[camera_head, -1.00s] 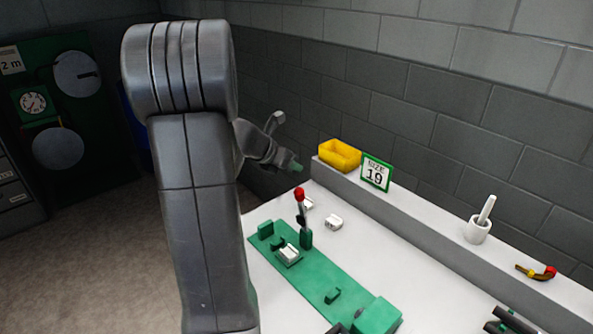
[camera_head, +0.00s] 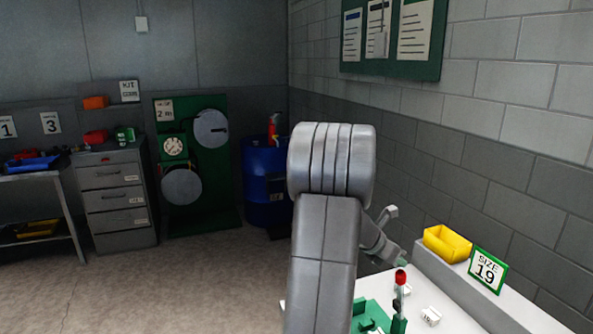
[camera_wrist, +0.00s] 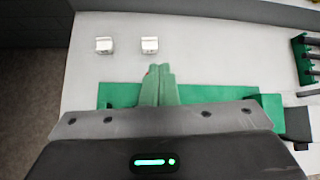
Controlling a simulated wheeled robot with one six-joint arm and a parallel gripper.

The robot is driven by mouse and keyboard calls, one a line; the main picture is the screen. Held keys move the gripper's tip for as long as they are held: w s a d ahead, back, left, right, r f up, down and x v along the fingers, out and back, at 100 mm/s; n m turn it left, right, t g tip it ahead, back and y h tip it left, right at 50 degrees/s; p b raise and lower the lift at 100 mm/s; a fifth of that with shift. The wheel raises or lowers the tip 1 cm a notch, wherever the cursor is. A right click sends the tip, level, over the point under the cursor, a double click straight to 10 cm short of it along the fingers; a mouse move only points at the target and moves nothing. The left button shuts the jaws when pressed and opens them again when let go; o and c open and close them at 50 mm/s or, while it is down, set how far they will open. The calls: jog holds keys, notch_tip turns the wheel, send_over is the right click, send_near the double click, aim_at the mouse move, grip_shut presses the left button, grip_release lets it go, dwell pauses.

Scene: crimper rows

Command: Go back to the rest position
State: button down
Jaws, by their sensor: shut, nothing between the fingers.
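My gripper (camera_wrist: 159,88) shows in the wrist view with its two green fingers together and nothing between them. It is above the white bench (camera_wrist: 225,60) and the green crimper base (camera_wrist: 215,94). Two small white blocks (camera_wrist: 104,45) (camera_wrist: 149,45) sit on the bench beyond the fingertips. In the head view my grey arm stands upright in the middle, and only a small part of my gripper (camera_head: 403,259) shows behind it. The red-knobbed lever (camera_head: 400,278) of the crimper is at the lower right.
A yellow bin (camera_head: 447,243) and a green "SIZE 19" sign (camera_head: 487,270) stand on the bench's back ledge. A blue barrel (camera_head: 266,185), a grey drawer cabinet (camera_head: 115,199) and a side table (camera_head: 35,178) stand at the left and back. The floor (camera_head: 180,285) between is clear.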

jog(key=shift+f+b, duration=0.5)
jog(key=shift+f, duration=0.2)
